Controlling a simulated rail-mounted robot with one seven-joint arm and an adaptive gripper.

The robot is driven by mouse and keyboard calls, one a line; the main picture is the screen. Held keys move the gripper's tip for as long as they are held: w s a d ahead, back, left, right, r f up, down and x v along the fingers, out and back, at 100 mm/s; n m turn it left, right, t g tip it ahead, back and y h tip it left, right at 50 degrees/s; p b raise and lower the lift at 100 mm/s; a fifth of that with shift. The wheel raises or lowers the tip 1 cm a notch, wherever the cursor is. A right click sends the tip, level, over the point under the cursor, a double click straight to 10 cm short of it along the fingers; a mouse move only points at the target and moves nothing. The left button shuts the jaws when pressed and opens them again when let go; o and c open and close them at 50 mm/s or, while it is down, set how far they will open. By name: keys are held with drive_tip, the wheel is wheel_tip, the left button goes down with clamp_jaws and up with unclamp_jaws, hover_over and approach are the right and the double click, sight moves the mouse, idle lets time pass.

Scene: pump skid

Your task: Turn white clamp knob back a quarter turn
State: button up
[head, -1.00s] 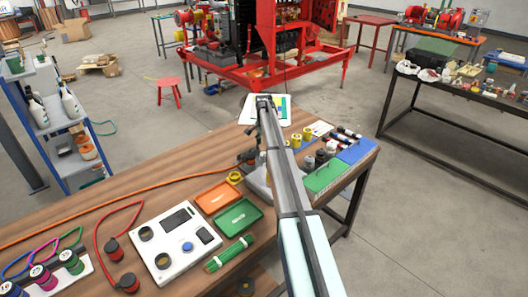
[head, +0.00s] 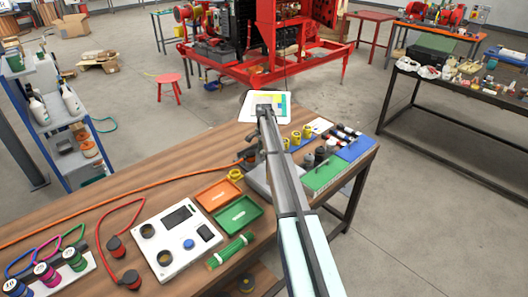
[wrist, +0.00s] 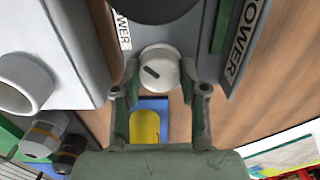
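In the wrist view, a round white knob (wrist: 162,68) with a short dark slanted line on its face sits between my fingertips. My gripper (wrist: 160,78) is spread, with one greenish-grey finger on each side of the knob. The fingers are close to the knob's sides; a narrow gap seems to show, and firm contact is not visible. In the head view, my gripper (head: 264,108) is over the far side of the wooden bench, in front of a white sheet with coloured blocks (head: 281,107). The knob is not discernible in the head view.
A yellow part (wrist: 145,127) lies below.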

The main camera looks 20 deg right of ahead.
drive_tip(key=shift+f+n+b, duration=0.1)
drive_tip(key=shift+n+b, duration=0.2)
drive_tip(key=shift+n, duration=0.2)
drive_tip(key=n+b, duration=0.1)
drive_tip(key=n, duration=0.1)
drive_tip(key=shift+n+b, duration=0.4)
drive_tip(key=n+b, duration=0.2)
drive_tip(key=n, duration=0.3)
drive_tip(key=shift+n, duration=0.3)
drive_tip(key=n+b, duration=0.1)
drive_tip(key=n, duration=0.3)
drive_tip(key=n+b, duration=0.1)
drive_tip(key=n, duration=0.3)
drive_tip(key=shift+s, duration=0.1)
drive_tip(key=shift+n, duration=0.4)
drive_tip(key=o, duration=1.1)
drive_tip(key=shift+o, duration=0.2)
